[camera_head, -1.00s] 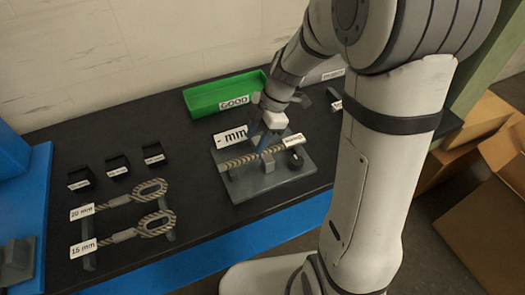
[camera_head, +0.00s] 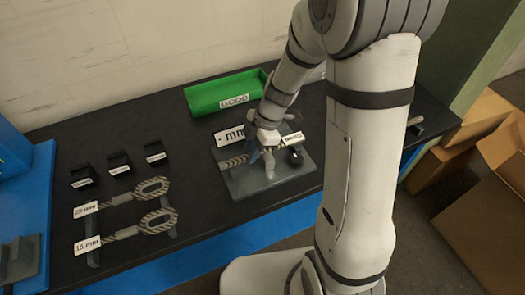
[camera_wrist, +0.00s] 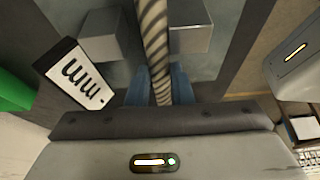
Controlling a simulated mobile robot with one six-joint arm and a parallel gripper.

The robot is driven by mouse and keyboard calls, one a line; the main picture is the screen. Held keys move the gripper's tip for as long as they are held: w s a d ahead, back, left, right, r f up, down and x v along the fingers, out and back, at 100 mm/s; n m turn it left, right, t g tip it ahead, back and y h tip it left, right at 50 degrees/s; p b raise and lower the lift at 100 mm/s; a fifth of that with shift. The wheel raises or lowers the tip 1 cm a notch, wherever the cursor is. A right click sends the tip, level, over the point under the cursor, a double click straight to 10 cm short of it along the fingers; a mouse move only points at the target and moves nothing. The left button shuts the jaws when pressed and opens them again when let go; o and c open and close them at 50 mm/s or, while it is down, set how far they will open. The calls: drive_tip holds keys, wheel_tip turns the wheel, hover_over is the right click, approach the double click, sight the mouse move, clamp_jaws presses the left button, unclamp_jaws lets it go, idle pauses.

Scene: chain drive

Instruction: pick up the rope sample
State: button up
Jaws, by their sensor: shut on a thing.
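The rope sample, a tan twisted rope, lies across the grey test plate; its left end (camera_head: 233,162) shows in the head view with a small white tag (camera_head: 292,139) at its right end. In the wrist view the rope (camera_wrist: 154,40) runs between two grey blocks (camera_wrist: 190,26) and down between my blue fingers. My gripper (camera_head: 268,157) is at the middle of the rope, low over the plate (camera_head: 250,187). Its fingertips (camera_wrist: 160,82) are shut on the rope, one on each side. My wrist hides part of the rope in the head view.
A green bin (camera_head: 225,92) stands behind the plate. A white "mm" sign (camera_head: 229,137) stands at the plate's back left. Two looped rope samples (camera_head: 152,187) lie on a rack at left, with several small black holders (camera_head: 118,164) behind. Cardboard boxes (camera_head: 480,170) sit at right.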

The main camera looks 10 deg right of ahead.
clamp_jaws()
drive_tip(key=shift+r, duration=0.1)
wheel_tip(320, 180, up, 10)
drive_tip(key=b, duration=0.1)
idle(0.4)
drive_tip(key=shift+f, duration=0.2)
idle(0.6)
